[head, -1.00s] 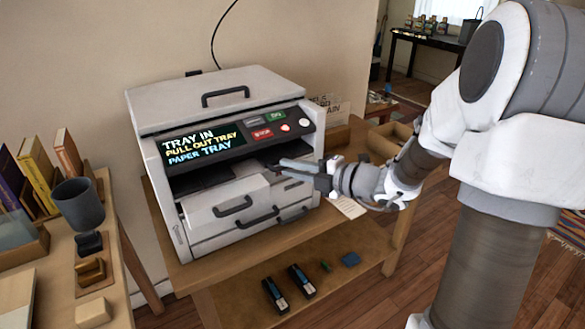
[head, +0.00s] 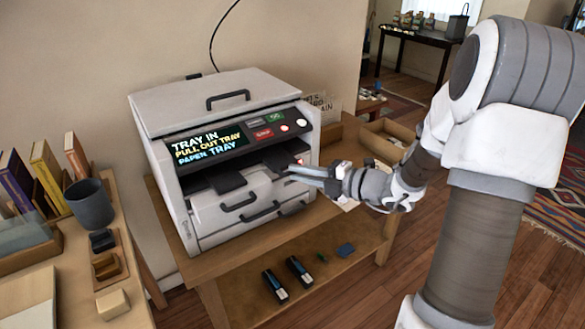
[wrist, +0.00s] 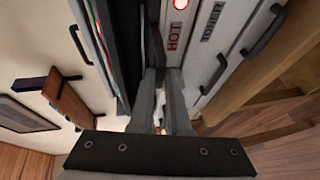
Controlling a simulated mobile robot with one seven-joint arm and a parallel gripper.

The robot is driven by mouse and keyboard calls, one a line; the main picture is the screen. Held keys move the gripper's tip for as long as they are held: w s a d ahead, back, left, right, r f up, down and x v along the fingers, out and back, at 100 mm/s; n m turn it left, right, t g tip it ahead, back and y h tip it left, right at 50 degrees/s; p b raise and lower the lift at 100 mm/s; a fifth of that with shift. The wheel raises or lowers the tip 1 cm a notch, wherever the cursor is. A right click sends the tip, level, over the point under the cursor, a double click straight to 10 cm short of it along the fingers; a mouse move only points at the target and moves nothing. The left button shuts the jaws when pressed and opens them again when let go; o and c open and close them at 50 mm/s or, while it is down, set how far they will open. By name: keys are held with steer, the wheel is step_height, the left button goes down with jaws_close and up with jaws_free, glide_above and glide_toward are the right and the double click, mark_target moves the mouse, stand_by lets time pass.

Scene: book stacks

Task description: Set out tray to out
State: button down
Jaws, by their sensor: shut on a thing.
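The white printer (head: 160,115) stands on a wooden table. Its display (head: 205,146) reads "TRAY IN", "PULL OUT TRAY", "PAPER TRAY". The dark out tray (head: 230,182) shows in the slot below the display, above the drawer fronts. My gripper (head: 294,172) is at the right part of this slot, reaching in from the right, and is shut on the out tray. The wrist view shows my two fingers (wrist: 160,98) close together, pointing into the slot beside the "HOT" and "TONER" labels. The exact grip spot is hidden.
Drawer handles (head: 240,202) sit just below the slot. An open wooden box (head: 387,140) stands right of the printer. Two dark cartridges (head: 275,287) lie on the lower shelf. A side table with a grey cup (head: 90,205) and books is at left.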

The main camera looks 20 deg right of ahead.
steer(key=s+p, duration=0.1)
steer(key=s, duration=0.1)
steer(key=s+d+p, duration=0.1)
steer(key=s, duration=0.1)
steer(key=shift+s+d+p, duration=0.1)
steer(key=shift+d+p, duration=0.1)
steer(key=shift+p, duration=0.1)
steer(key=c, duration=0.9)
jaws_free()
steer(key=shift+s, duration=0.1)
steer(key=p+v, duration=0.4)
steer(key=v, duration=1.3)
steer(key=shift+s+d, duration=0.15)
steer(key=shift+d, duration=0.05)
